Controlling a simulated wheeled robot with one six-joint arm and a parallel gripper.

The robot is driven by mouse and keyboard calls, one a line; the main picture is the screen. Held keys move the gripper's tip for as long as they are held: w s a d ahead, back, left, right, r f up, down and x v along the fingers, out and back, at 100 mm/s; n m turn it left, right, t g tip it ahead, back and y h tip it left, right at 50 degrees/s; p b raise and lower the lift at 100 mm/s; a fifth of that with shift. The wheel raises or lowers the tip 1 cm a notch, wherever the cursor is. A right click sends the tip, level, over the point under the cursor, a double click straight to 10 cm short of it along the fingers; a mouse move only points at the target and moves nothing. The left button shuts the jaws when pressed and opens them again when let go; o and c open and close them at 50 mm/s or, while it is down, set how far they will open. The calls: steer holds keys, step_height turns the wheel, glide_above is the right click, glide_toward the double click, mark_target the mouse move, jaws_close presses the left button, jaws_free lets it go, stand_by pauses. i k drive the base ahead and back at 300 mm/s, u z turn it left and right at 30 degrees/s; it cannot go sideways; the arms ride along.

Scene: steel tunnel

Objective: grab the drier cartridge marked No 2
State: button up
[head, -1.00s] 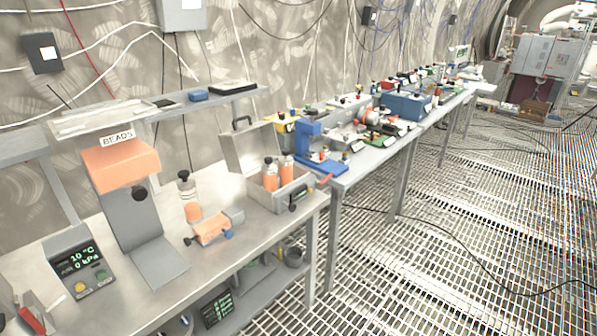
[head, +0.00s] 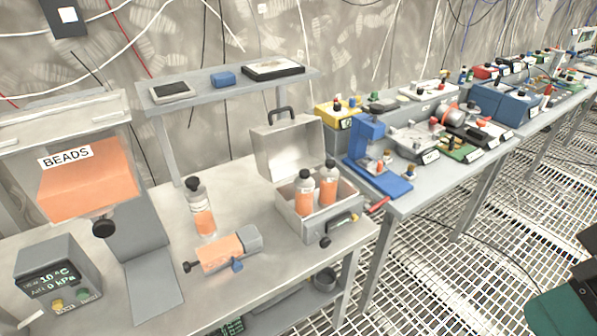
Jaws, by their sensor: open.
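Several clear cartridges with orange filling and dark caps are in view; I cannot read a No 2 mark on any. One cartridge (head: 203,214) stands upright on the bench, left of the open metal case. Two more, a left cartridge (head: 304,198) and a right cartridge (head: 328,186), stand side by side in the case (head: 342,227). An orange cylindrical body (head: 220,252) lies on the bench in front, with a grey block at its right end and a blue knob. My gripper's fingers are not in view.
The BEADS dispenser (head: 88,190) and a display box (head: 58,276) stand at the left. A shelf (head: 220,91) runs behind. A blue press (head: 372,160) and other gear crowd the right bench. A dark green and black shape (head: 565,305) fills the lower right corner.

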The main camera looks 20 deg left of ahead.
mark_target(330, 174)
steer(key=u, duration=0.7)
steer(key=i, duration=1)
steer(key=u, duration=1.15)
steer(key=i, duration=0.3)
steer(key=u, duration=0.15)
